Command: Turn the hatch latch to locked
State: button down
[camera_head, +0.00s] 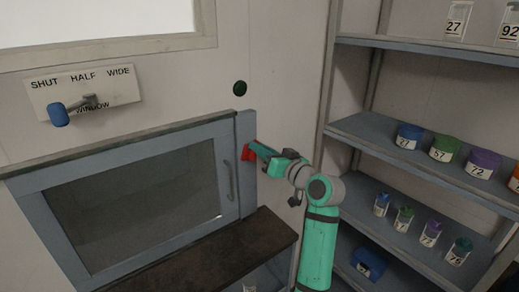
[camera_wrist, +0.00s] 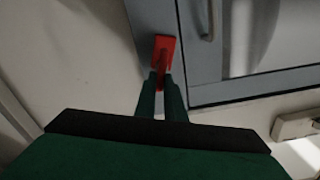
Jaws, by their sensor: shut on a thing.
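The hatch (camera_head: 128,208) is a blue-grey framed door with a dark glass pane and a vertical handle, set in the wall; it looks closed. The red latch (camera_head: 246,153) sits on the right-hand frame post beside the door. In the wrist view the latch (camera_wrist: 164,44) has a wide red head, and a narrower red part runs down between my fingers. My gripper (camera_head: 255,149) is at the latch, and its two dark green fingers (camera_wrist: 162,84) are shut on it. The part of the latch between the fingers is partly hidden. I cannot read any locked mark.
A window lever with a blue knob (camera_head: 58,114) is on a plate marked SHUT, HALF, WIDE at upper left. A dark round button (camera_head: 240,88) is above the latch. Shelves (camera_head: 390,143) with numbered jars stand at right. A brown ledge (camera_head: 262,232) lies below the hatch.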

jog(key=shift+w+d+f+m, duration=0.15)
jog(key=shift+f+m, duration=0.15)
jog(key=shift+m, duration=2)
jog(key=shift+w+d+f+m, duration=0.1)
jog(key=shift+f+m, duration=0.15)
jog(key=shift+m, duration=2.05)
jog(key=shift+w+d+f+m, duration=0.15)
jog(key=shift+f+m, duration=0.15)
jog(key=shift+m, duration=2)
jog(key=c, duration=1.9)
grip_release()
jog(key=shift+o, duration=0.3)
jog(key=shift+w, duration=0.1)
